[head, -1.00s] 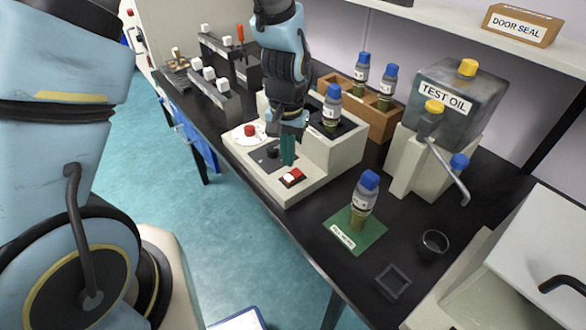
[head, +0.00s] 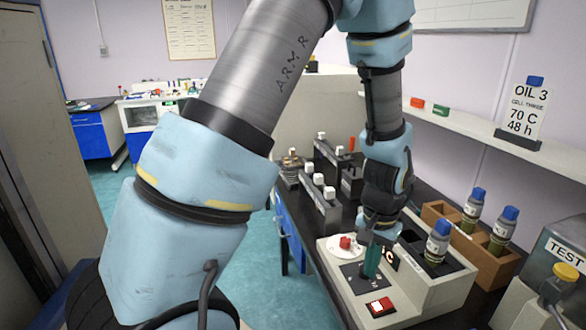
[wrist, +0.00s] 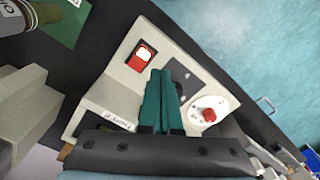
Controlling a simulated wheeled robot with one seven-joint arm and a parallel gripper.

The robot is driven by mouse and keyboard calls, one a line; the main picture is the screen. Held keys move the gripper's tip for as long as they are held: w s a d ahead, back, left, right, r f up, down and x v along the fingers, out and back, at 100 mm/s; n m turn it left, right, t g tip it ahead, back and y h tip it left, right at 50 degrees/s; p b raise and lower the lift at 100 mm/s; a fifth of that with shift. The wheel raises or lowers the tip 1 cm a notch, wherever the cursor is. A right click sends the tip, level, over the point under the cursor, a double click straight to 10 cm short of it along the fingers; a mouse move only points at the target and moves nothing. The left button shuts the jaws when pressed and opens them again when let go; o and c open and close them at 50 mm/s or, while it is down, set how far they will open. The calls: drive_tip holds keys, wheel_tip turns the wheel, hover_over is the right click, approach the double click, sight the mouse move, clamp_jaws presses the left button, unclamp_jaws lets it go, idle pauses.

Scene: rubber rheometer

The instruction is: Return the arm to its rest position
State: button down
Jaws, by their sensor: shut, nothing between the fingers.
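My gripper (head: 372,262) hangs from my arm over the front panel of the beige machine (head: 440,297) on the black bench. Its teal fingers are together with nothing between them. In the wrist view the gripper (wrist: 160,75) points at the panel, between the red and white rocker switch (wrist: 141,56) and the white dial with a red knob (wrist: 208,113). In the head view the rocker switch (head: 380,306) is in front of the fingers and the dial (head: 345,244) is behind them. I cannot tell whether the fingertips touch the panel.
A capped bottle (head: 437,243) stands in the machine, close to my gripper. A wooden rack (head: 480,262) with bottles is to the right. Metal fixtures with white knobs (head: 318,180) stand behind. A shelf (head: 455,120) runs above the bench. The blue floor (wrist: 250,40) is clear.

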drive_tip(key=w+a+r+n, duration=0.1)
drive_tip(key=a+r+n, duration=0.1)
drive_tip(key=a, duration=0.7)
drive_tip(key=w+a+r+n+t+b, duration=0.1)
drive_tip(key=w+a+r+n, duration=0.1)
drive_tip(key=a, duration=0.7)
drive_tip(key=w+a+r+n, duration=0.1)
drive_tip(key=a+r+n, duration=0.2)
drive_tip(key=a, duration=0.6)
wheel_tip(320, 180, up, 3)
drive_tip(key=shift+w+a+f+n, duration=0.2)
drive_tip(key=shift+w+a+n, duration=0.1)
drive_tip(key=shift+n, duration=0.1)
drive_tip(key=shift+s, duration=0.1)
